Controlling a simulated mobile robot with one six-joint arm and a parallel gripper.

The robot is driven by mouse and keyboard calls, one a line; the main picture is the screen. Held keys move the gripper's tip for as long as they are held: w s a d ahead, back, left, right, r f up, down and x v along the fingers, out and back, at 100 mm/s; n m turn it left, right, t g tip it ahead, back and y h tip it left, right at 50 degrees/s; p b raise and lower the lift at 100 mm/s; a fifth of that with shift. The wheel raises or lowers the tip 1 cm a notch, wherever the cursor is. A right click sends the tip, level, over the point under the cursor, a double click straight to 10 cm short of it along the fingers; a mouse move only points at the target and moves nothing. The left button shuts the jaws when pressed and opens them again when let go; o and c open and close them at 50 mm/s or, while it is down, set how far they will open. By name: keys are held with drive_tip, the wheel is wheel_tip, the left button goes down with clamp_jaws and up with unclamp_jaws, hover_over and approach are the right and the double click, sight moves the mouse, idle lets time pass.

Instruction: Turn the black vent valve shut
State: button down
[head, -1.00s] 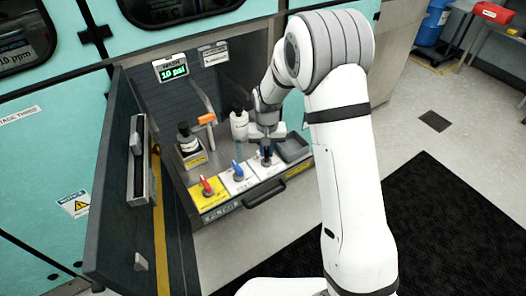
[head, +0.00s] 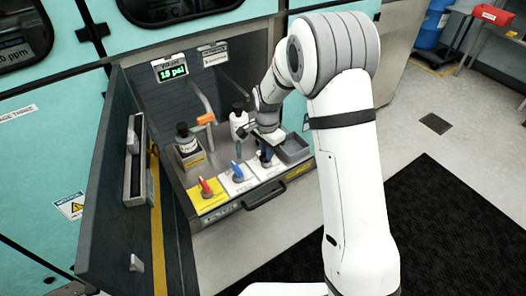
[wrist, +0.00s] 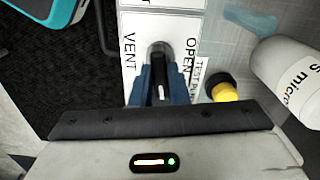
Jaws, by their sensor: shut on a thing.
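The black vent valve (wrist: 158,58) sits on a white plate (wrist: 133,22) marked VENT and OPEN in the wrist view. My gripper (wrist: 161,94) is shut on its handle, one blue finger on each side. The handle carries a white line and lies along the plate's length in that view. In the head view the black valve (head: 266,160) is the rightmost of three in the drawer front, and my gripper (head: 265,146) comes down on it from above, partly hiding it.
A blue valve (head: 238,172) and a red valve (head: 205,187) stand to the left. Behind are a dark bottle (head: 186,140), a white bottle (head: 239,122) and a pressure display (head: 172,72). A grey tray (head: 292,148) lies right; an open door (head: 115,180) stands left.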

drive_tip(key=shift+s+f+m, duration=0.1)
drive_tip(key=shift+m, duration=0.6)
drive_tip(key=c, duration=1.4)
unclamp_jaws()
wheel_tip(320, 180, up, 8)
